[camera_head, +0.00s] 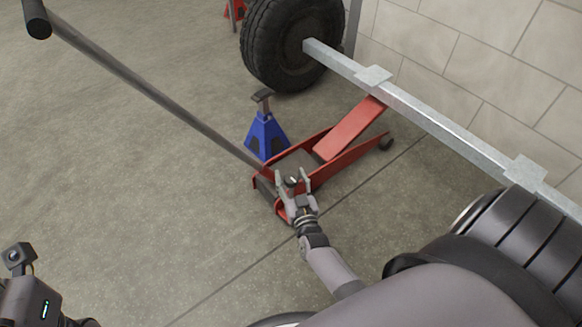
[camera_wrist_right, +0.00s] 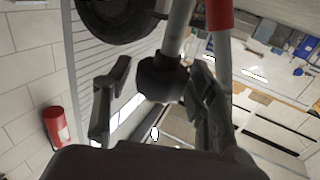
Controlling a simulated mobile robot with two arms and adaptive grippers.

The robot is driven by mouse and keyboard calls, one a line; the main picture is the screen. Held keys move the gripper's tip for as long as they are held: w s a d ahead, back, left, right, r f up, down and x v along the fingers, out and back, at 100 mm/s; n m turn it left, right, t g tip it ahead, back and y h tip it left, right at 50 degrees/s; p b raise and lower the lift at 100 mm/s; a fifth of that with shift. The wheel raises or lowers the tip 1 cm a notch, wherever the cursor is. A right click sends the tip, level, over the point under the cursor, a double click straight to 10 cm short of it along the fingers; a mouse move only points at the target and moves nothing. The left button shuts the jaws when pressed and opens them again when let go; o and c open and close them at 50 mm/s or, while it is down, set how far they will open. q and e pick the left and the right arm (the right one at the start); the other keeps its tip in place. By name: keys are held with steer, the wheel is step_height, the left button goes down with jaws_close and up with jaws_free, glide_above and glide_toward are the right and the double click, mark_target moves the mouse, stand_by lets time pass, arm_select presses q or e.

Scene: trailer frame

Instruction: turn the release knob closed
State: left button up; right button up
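The release knob is a dark, faceted knob (camera_wrist_right: 162,78) on a grey shaft in the right wrist view. In the head view it shows small and dark (camera_head: 291,182) at the rear of the red floor jack (camera_head: 348,130). My right gripper (camera_head: 293,177) is at the jack's rear end, its fingers on either side of the knob. In the wrist view the gripper (camera_wrist_right: 157,88) is open. A gap shows between the left finger and the knob; the right finger looks close, and I cannot tell if it touches. Part of my left arm shows at lower left, without fingers.
The long jack handle (camera_head: 150,92) slopes up to the left. A blue jack stand (camera_head: 265,136) stands beside the jack. The trailer's grey axle beam (camera_head: 440,121) runs above it to a wheel (camera_head: 283,45). The floor to the left is clear.

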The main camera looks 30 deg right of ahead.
steer(key=shift+s, duration=0.1)
steer(key=v, duration=1.2)
stand_by(0.4)
